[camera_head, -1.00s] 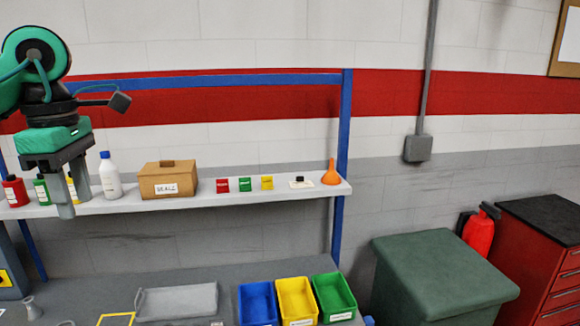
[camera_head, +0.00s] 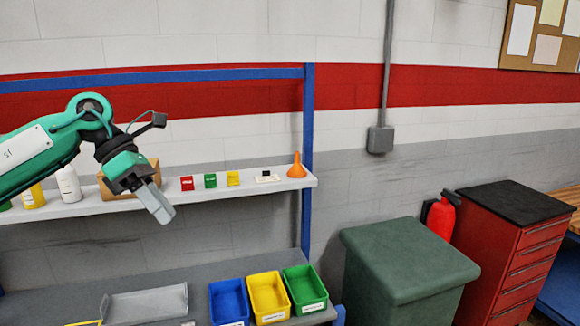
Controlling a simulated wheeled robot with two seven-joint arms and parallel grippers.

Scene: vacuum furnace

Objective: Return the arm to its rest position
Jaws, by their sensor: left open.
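My left gripper (camera_head: 157,204) comes in from the left on its green and grey arm (camera_head: 40,157). It hangs in front of the shelf, pointing down and to the right, empty and open. Its fingers overlap each other from this angle. It covers part of the brown box (camera_head: 150,173) on the shelf. My right gripper is out of view.
On the bench below are a grey tray (camera_head: 145,305) and blue (camera_head: 229,300), yellow (camera_head: 268,297) and green (camera_head: 305,291) bins. A green bin (camera_head: 405,262) and red cabinet (camera_head: 517,260) stand right.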

